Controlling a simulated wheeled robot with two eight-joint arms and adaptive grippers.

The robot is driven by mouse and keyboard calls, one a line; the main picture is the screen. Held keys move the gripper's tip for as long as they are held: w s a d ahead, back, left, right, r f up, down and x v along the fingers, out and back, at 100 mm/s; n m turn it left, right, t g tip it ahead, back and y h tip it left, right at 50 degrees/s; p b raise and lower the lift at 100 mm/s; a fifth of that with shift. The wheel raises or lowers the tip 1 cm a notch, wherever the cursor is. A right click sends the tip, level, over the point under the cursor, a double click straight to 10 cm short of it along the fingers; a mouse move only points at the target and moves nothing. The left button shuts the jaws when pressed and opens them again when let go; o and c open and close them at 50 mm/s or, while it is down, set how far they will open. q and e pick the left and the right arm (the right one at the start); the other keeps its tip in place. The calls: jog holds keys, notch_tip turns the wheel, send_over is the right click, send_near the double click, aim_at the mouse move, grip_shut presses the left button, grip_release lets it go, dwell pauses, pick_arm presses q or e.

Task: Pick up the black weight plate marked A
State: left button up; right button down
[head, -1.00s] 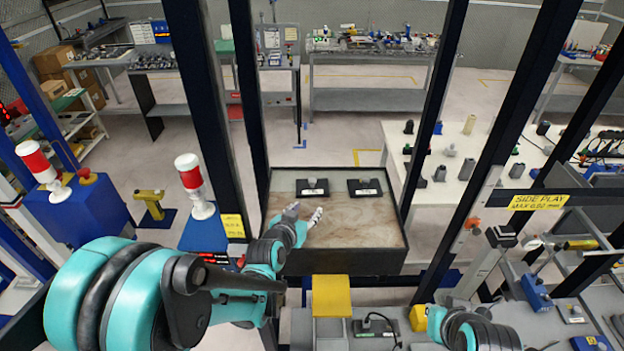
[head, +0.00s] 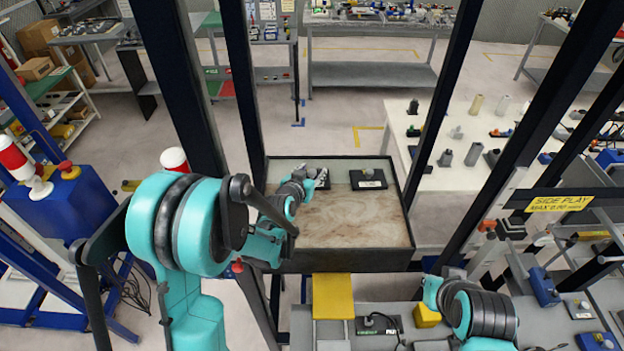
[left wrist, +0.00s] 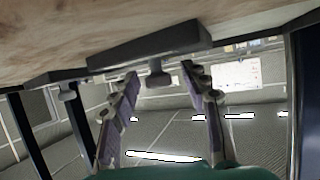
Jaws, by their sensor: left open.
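Two black plates with a knob and a white label lie side by side at the back of the tray (head: 350,256). The right plate (head: 368,184) shows clearly in the head view; the left one is partly hidden by my left gripper (head: 318,177). I cannot read the letter on either label. In the left wrist view, which is upside down, the near plate (left wrist: 140,46) has its knob (left wrist: 158,76) between the open fingers of my left gripper (left wrist: 158,88), with gaps at both sides. The other plate (left wrist: 48,77) is farther left there. My right gripper is not seen.
Dark uprights stand around the tray, one close to my left arm. A yellow block (head: 333,296) sits before the tray's front wall. A white table (head: 455,182) with several small parts stands to the right. The tray's front floor is bare.

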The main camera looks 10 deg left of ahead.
pick_arm(q)
jog(key=shift+w+f, duration=0.1)
jog(key=shift+w, duration=0.05)
grip_shut()
jog(key=shift+r, duration=0.25)
